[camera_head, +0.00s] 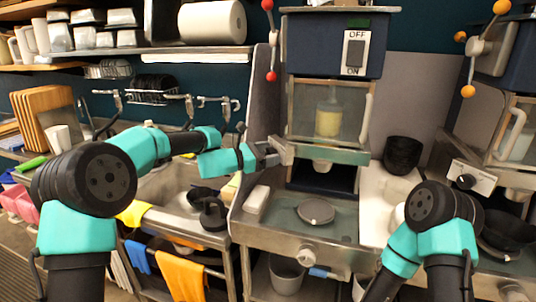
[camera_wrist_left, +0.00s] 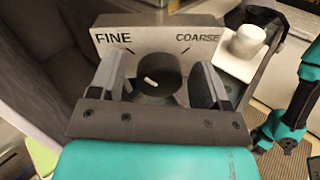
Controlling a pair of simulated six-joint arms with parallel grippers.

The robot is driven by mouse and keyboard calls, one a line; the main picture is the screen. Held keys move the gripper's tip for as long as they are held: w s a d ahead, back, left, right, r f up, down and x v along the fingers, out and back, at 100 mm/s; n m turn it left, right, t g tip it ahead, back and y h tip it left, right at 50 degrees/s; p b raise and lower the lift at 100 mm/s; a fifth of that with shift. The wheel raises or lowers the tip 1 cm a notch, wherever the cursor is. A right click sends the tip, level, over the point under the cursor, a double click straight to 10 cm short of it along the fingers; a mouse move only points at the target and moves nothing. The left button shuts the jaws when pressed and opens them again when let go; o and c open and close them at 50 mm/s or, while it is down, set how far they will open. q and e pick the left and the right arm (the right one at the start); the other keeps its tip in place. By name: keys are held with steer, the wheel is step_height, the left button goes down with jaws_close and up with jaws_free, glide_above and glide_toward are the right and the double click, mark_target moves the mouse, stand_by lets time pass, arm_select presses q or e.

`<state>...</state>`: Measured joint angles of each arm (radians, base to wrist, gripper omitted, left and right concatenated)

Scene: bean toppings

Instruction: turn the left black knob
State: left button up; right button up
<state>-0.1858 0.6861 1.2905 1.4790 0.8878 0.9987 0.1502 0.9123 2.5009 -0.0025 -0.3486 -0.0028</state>
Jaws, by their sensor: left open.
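The left black knob (camera_wrist_left: 158,75) is round with a short white mark. It sits on a grey panel (camera_wrist_left: 114,38) marked FINE and COARSE in the left wrist view. My left gripper (camera_wrist_left: 160,88) is open, with one finger on each side of the knob. Gaps seem to show between fingers and knob; I cannot tell whether either touches. In the head view my left gripper (camera_head: 275,154) is at the panel's left end, and the knob is hidden there. Another black knob (camera_head: 466,181) is on the right machine. My right gripper is out of view.
A clear container (camera_head: 329,117) with pale contents sits in the middle machine, above a round grey plate (camera_head: 316,210). Stacked black bowls (camera_head: 402,154) stand to its right. A sink (camera_head: 180,190) lies left. My right arm (camera_head: 440,238) is at the lower right.

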arm_select(q)
steer(key=shift+c, duration=0.3)
steer(key=c, duration=0.9)
steer(key=shift+o, duration=0.2)
steer(key=shift+m, duration=0.4)
steer(key=m, duration=0.8)
steer(key=shift+s+m, duration=0.1)
steer(key=shift+m, duration=0.2)
steer(key=m, duration=0.4)
steer(key=shift+f+y, duration=0.1)
steer(key=shift+y, duration=0.2)
steer(key=shift+m, duration=2)
